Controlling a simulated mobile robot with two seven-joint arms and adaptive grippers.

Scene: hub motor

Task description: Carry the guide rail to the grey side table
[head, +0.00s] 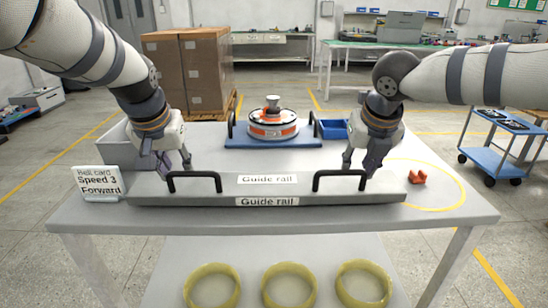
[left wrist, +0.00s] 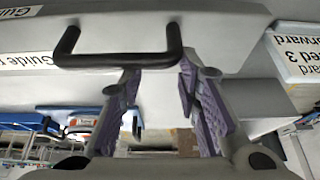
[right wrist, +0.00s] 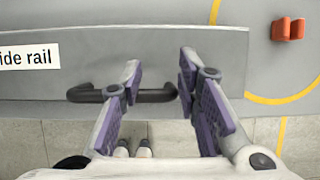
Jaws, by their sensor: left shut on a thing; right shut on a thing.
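The guide rail (head: 290,187) is a long grey bar with two black handles and white labels. It lies level along the front of the grey table (head: 420,222); I cannot tell if it is slightly raised. My left gripper (head: 168,170) is shut on the guide rail at its left black handle (left wrist: 115,58); purple finger pads (left wrist: 157,82) stand either side of the handle's end. My right gripper (head: 362,168) is shut on the rail at its right black handle (right wrist: 80,96), the fingers (right wrist: 158,84) straddling the handle. I cannot identify a separate grey side table for certain.
A motor (head: 273,124) on a blue base (head: 250,142) with black handles stands behind the rail. A blue cart (head: 498,135) stands right; boxes (head: 188,70) stand behind.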

